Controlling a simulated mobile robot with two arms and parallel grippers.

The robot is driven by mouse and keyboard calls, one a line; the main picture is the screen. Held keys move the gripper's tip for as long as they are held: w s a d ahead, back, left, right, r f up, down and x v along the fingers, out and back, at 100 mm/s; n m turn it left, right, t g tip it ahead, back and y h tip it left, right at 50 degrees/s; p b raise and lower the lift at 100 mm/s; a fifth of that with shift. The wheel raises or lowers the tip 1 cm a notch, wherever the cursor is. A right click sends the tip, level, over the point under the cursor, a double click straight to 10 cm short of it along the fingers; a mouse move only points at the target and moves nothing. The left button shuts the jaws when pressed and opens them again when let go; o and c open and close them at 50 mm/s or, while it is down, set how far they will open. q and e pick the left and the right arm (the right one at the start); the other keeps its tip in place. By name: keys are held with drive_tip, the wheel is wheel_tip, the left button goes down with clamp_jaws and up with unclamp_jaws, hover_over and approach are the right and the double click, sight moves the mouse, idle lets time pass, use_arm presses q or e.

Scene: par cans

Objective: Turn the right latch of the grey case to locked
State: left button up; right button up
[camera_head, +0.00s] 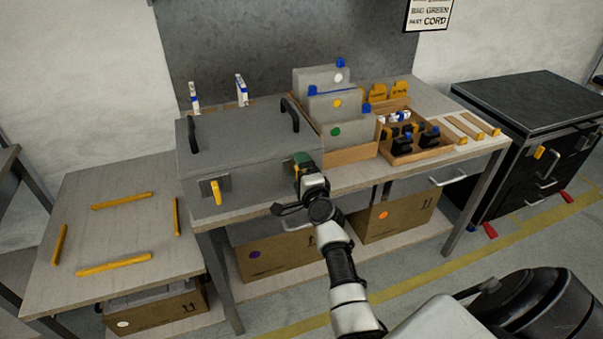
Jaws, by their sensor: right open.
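The grey case (245,147) stands closed at the left end of the long table, with two black handles on its lid. On its front face, the left latch (215,191) has a yellow lever that stands about upright. My right gripper (303,170) is open at the right end of the front face, at the right latch (297,170). The gripper covers most of this latch, so its lever angle is hidden. I cannot tell whether the fingers touch it. My left gripper is not in view.
Right of the case stand grey panels with coloured dots (336,105) in a wooden holder and a wooden tray (420,153) of dark parts. A lower table (120,220) with yellow strips is at left. Cardboard boxes (395,217) sit below. A black cabinet (530,105) is at right.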

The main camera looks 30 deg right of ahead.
drive_tip(key=v, duration=1)
drive_tip(key=shift+s, duration=0.35)
drive_tip(key=shift+a, duration=0.15)
drive_tip(key=s+a+f+n+g+y, duration=0.1)
drive_tip(key=a+f+n+g, duration=0.15)
drive_tip(key=f, duration=0.65)
drive_tip(key=s+a+f+n+g+y, duration=0.15)
drive_tip(key=a+f+n, duration=0.25)
drive_tip(key=f, duration=0.4)
drive_tip(key=s+a+f+n+g+y, duration=0.1)
drive_tip(key=s+a+f+n+g, duration=0.15)
drive_tip(key=s+f, duration=0.4)
drive_tip(key=s+a+f+n+g+y, duration=0.1)
drive_tip(key=s+a+f+n+g, duration=0.15)
drive_tip(key=f, duration=0.65)
drive_tip(key=s+f+n+g, duration=0.2)
drive_tip(key=s+f+n, duration=0.2)
drive_tip(key=s, duration=0.6)
drive_tip(key=s+f+n+g, duration=0.3)
drive_tip(key=s+f, duration=0.3)
drive_tip(key=s, duration=0.5)
drive_tip(key=s+f+n+g, duration=0.2)
drive_tip(key=s+f+n, duration=0.2)
drive_tip(key=s, duration=0.6)
wheel_tip(320, 180, down, 2)
drive_tip(key=shift+s+a+f+n+g, duration=0.1)
drive_tip(key=shift+s+a+n+g, duration=0.2)
drive_tip(key=shift+n, duration=0.05)
drive_tip(key=shift+h, duration=0.25)
